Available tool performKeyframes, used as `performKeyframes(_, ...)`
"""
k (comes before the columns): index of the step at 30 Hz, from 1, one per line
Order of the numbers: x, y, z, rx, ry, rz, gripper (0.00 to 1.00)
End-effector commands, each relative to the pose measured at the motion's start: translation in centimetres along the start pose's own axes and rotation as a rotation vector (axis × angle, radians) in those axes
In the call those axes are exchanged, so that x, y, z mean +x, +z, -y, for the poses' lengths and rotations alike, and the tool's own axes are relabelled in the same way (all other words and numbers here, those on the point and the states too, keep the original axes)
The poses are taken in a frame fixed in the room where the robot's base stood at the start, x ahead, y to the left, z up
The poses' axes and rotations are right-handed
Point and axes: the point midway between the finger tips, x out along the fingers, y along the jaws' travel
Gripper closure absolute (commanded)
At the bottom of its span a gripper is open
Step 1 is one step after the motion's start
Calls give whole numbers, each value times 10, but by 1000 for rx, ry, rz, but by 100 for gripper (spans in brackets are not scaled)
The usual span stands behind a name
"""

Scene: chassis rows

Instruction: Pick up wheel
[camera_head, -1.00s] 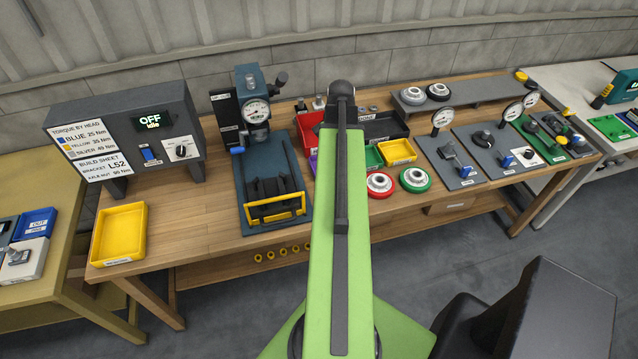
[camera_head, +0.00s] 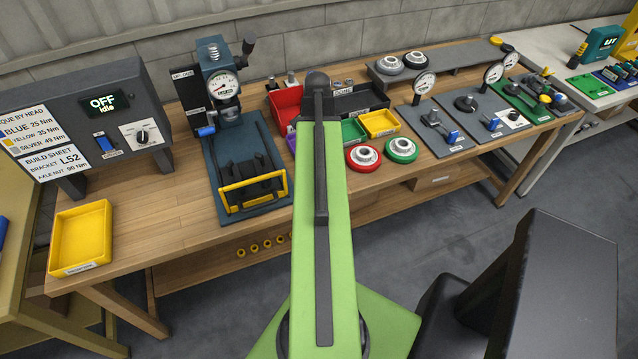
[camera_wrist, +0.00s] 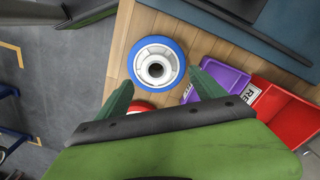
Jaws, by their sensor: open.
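A wheel with a blue rim and a pale grey hub (camera_wrist: 151,78) lies flat on the wooden bench in the wrist view. My gripper (camera_wrist: 160,82) is open and empty, with its two green fingers apart, one toward each side of the blue wheel's near edge. The height gap to the wheel cannot be told. A red-rimmed wheel (camera_head: 363,157) and a green-rimmed wheel (camera_head: 401,150) lie at the bench front in the head view. Part of the red wheel also shows behind my gripper in the wrist view (camera_wrist: 140,106). In the head view my arm hides the blue wheel and the gripper.
Purple (camera_wrist: 222,80) and red (camera_wrist: 287,115) bins stand right of the blue wheel in the wrist view. A press (camera_head: 222,90) with a yellow-barred fixture stands left of my arm in the head view. Gauge plates (camera_head: 436,132) are to the right. A yellow tray (camera_head: 80,238) sits front left.

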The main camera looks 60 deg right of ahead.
Motion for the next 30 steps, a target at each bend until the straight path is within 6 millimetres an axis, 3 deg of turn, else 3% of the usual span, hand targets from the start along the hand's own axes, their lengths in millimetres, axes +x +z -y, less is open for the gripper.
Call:
performKeyframes(1, 14, 0, 0, 0, 0, 0, 21)
performKeyframes(8, 15, 0, 0, -1, 0, 0, 21)
performKeyframes(18, 66, -2, -7, -2, 0, 0, 21)
performKeyframes(25, 63, -2, -7, -2, 0, 0, 21)
performKeyframes(30, 63, -2, -7, -2, 0, 0, 41)
